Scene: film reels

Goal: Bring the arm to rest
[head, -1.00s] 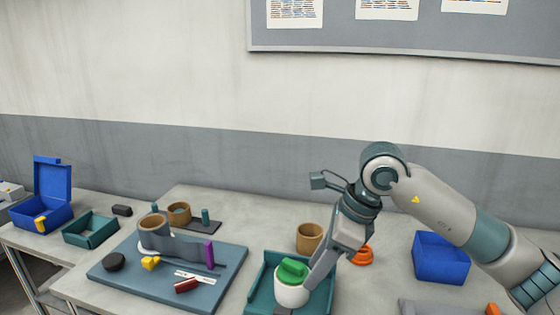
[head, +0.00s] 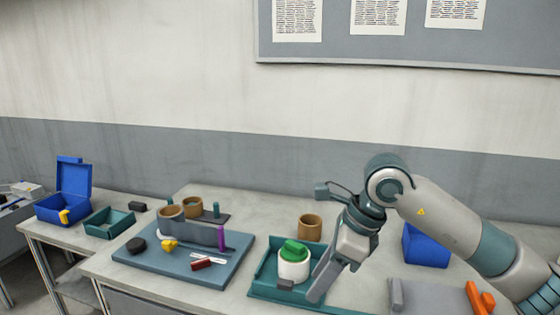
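My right arm (head: 455,225) comes in from the right, bent at a raised joint. Its gripper (head: 315,296) points down over the right side of a teal tray (head: 262,284). One grey finger shows clearly, and I cannot tell how far it is from the other. A white round container (head: 294,268) with a green piece (head: 295,250) on top stands in the tray, just left of the finger. A small gap shows between them. Nothing is visibly held. My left gripper is not in view.
A blue-grey board (head: 215,268) holds brown reels (head: 172,212), a purple piece (head: 221,237) and small parts. A brown cup (head: 310,227) stands behind the tray. A blue bin (head: 428,248) is partly behind my arm. An open blue box (head: 62,207) sits far left.

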